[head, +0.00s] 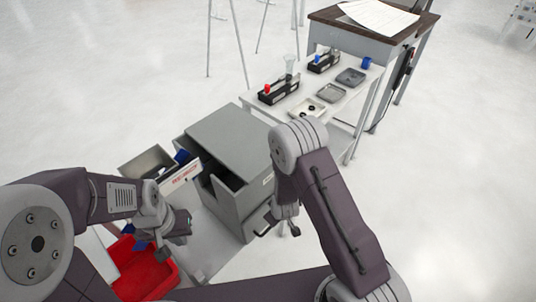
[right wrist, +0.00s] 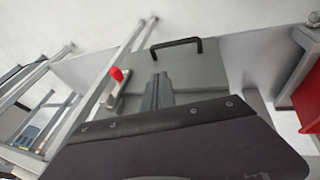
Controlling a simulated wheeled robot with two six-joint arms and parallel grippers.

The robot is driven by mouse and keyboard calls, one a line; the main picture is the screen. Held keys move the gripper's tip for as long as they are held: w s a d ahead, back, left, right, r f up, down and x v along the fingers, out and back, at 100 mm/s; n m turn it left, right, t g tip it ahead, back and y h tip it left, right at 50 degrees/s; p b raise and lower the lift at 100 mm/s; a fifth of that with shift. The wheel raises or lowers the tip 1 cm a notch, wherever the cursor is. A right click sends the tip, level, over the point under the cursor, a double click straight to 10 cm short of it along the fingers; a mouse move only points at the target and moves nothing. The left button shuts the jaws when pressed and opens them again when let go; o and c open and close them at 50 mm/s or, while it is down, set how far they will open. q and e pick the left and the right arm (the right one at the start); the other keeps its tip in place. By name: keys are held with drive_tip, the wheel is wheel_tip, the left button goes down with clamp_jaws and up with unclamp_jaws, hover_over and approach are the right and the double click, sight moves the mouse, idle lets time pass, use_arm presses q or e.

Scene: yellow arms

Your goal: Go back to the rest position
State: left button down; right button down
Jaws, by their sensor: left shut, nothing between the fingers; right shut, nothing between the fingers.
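My right arm comes in from the lower right and bends at a high elbow. My right gripper (head: 285,210) points down beside the right front of the cabinet and is small in the head view. It is shut and empty. In the right wrist view its grey fingers (right wrist: 157,92) show beyond a dark body, near a black handle (right wrist: 177,45). Whether they touch anything there I cannot tell.
A red bin (head: 140,268) stands below left. A white bench (head: 345,108) with racks and trays is behind, beside a dark-topped desk (head: 330,18). Floor at right is clear.

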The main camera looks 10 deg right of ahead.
drive_tip(key=w+d+r+m+t+p, duration=0.1)
drive_tip(key=w+d+r, duration=0.15)
drive_tip(key=r, duration=0.75)
drive_tip(key=w+d+r+m+t+p, duration=0.1)
drive_tip(key=w+d+r+t, duration=0.15)
drive_tip(key=r, duration=0.65)
drive_tip(key=s+d+r+m+g, duration=0.1)
drive_tip(key=s+m+g, duration=0.4)
drive_tip(key=s, duration=1.3)
drive_tip(key=shift+s+d+r+m+g, duration=0.15)
drive_tip(key=shift+d+r+m+g, duration=0.25)
drive_tip(key=shift+g, duration=0.65)
drive_tip(key=shift+a+r, duration=0.1)
